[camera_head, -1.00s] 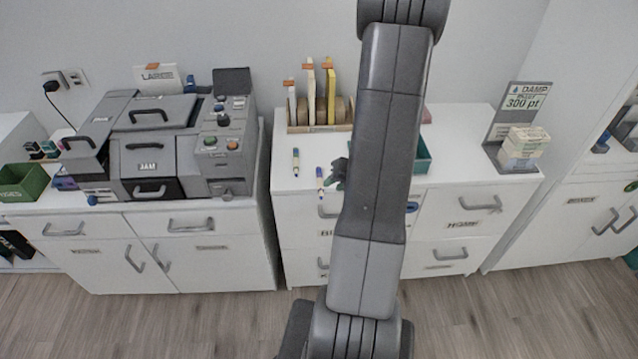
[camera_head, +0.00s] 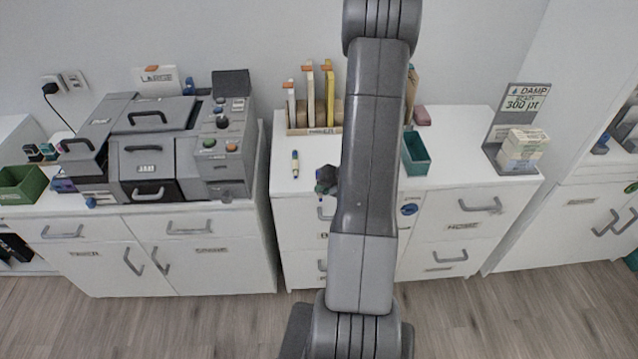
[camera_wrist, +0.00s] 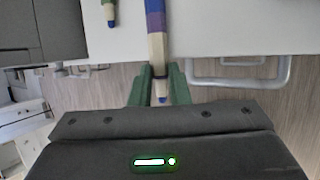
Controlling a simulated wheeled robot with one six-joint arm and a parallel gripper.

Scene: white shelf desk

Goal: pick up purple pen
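The purple pen (camera_wrist: 156,30) has a purple and cream body with a blue tip. In the wrist view it runs lengthwise between the green fingers of my gripper (camera_wrist: 159,78), which close against its sides near the blue-tipped end. That end reaches past the desk's front edge in this view. I cannot clearly tell whether the pen is off the desk top. In the head view my gripper (camera_head: 326,181) is at the front edge of the middle desk, beside my arm, and hides most of the pen.
A second pen (camera_head: 295,164), cream with a blue end, lies left of my gripper on the white desk (camera_head: 290,185). An upright holder (camera_head: 314,129) stands behind it. A teal bin (camera_head: 416,155) and a pink block (camera_head: 422,115) are right of my arm. A grey machine (camera_head: 150,150) fills the left desk.

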